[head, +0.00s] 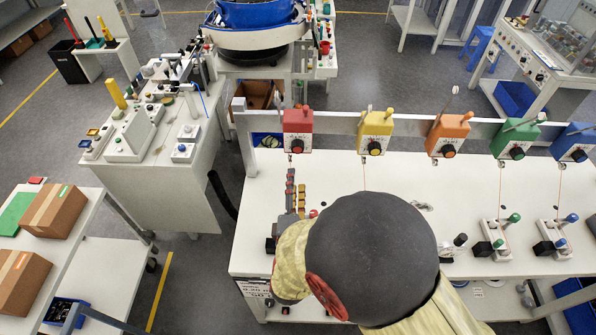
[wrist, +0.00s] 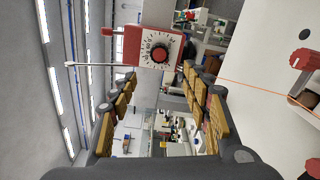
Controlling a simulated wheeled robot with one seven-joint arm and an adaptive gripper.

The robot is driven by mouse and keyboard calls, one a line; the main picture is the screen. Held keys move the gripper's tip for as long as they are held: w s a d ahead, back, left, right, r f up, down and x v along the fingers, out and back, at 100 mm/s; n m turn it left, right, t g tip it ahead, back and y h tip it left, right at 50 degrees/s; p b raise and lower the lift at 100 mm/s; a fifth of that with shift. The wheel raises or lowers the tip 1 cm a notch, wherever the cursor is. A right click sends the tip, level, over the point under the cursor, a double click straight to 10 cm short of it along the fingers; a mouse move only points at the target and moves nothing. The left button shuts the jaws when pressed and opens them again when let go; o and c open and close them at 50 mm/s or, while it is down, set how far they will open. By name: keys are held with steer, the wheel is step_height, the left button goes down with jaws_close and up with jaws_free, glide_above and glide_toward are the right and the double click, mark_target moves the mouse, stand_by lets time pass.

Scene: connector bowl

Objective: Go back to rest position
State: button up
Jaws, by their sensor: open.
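My gripper (head: 296,182) points away from me over the left end of the white workbench (head: 345,170). Its two fingers with yellow pads are apart in the wrist view (wrist: 160,95), and nothing is held between them. A red box with a black dial (head: 298,128) hangs from the rail ahead of the gripper. In the wrist view this red box (wrist: 152,47) shows just beyond the fingertips, turned on its side. My arm's large dark joint hides part of the bench behind the gripper.
Yellow (head: 375,132), orange (head: 448,133), green (head: 515,138) and blue (head: 572,142) dial boxes hang along the rail (head: 340,122). Small fixtures with levers (head: 497,240) stand on the bench at right. A blue bowl (head: 252,14) stands at the back. A grey-white machine table (head: 165,195) is at left.

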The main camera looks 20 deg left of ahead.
steer(key=w+d+r+m+g+b, duration=0.2)
steer(key=w+d+m+g+b, duration=0.1)
steer(key=w+m, duration=0.25)
steer(key=s+d+r+m+g+b, duration=0.25)
steer(key=d+m, duration=0.35)
steer(key=d, duration=0.4)
steer(key=s+d+m+g+h+b, duration=0.4)
steer(key=s+d+m, duration=0.7)
steer(key=s+d, duration=1)
steer(key=shift+s+d+m+g+b, duration=0.3)
steer(key=shift+g+b, duration=0.5)
steer(key=shift+g, duration=0.35)
steer(key=shift+w+a, duration=0.1)
steer(key=shift+a, duration=0.05)
steer(key=shift+c, duration=0.2)
